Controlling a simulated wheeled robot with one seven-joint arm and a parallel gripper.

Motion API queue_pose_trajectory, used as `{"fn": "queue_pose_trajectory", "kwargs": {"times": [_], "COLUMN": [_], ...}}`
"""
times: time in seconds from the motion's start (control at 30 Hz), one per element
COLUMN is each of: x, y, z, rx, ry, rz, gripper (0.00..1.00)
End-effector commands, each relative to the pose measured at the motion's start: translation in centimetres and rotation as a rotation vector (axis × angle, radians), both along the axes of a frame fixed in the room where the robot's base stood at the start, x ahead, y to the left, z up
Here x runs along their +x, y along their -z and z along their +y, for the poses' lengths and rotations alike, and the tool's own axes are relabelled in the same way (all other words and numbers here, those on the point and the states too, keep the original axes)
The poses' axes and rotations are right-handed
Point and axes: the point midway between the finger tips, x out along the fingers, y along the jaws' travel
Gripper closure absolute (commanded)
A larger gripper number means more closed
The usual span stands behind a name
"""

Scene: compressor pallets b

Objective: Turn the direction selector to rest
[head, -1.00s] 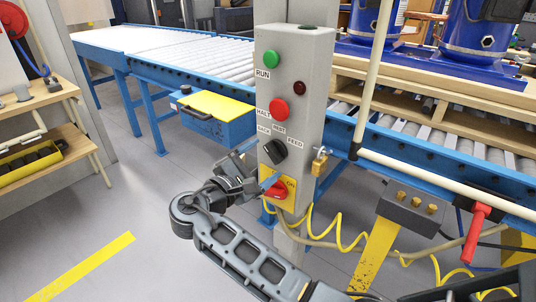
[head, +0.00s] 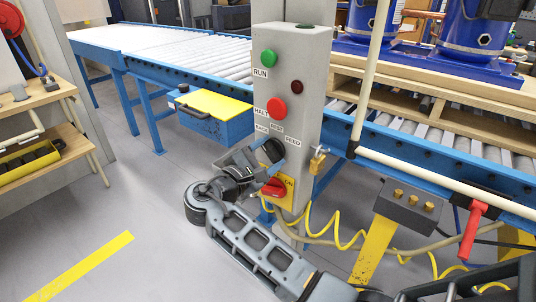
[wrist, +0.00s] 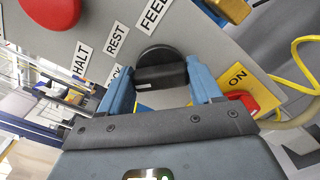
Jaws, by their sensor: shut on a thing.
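The direction selector is a black rotary knob (head: 271,151) on the grey control box (head: 297,75), under the labels BACK, REST and FEED. In the wrist view the knob's bar (wrist: 160,77) lies roughly level across the picture. My gripper (head: 256,157) reaches it from the lower left in the head view. In the wrist view the blue fingers of my gripper (wrist: 161,88) are shut on the two ends of the bar. My gripper partly covers the knob in the head view. I cannot tell which label it points to.
A red switch (head: 273,187) on a yellow ON plate sits just below the knob. A red HALT button (head: 277,108) and a green RUN button (head: 268,58) are above. A brass padlock (head: 318,160) hangs at the box's right side. Yellow coiled cable (head: 345,240) hangs below.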

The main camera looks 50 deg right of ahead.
Motion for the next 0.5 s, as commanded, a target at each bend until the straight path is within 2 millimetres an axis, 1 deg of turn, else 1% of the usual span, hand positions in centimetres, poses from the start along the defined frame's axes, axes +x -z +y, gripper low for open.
{"fn": "queue_pose_trajectory", "kwargs": {"times": [0.03, 0.2, 0.5], "x": [-0.02, -0.03, -0.06], "y": [0.02, 0.04, 0.16], "z": [0.01, 0.02, 0.04], "rx": [0.001, 0.001, 0.002], "ry": [0.001, 0.001, 0.001], "rz": [0.000, 0.001, -0.045], "gripper": [0.52, 0.67, 0.67]}}
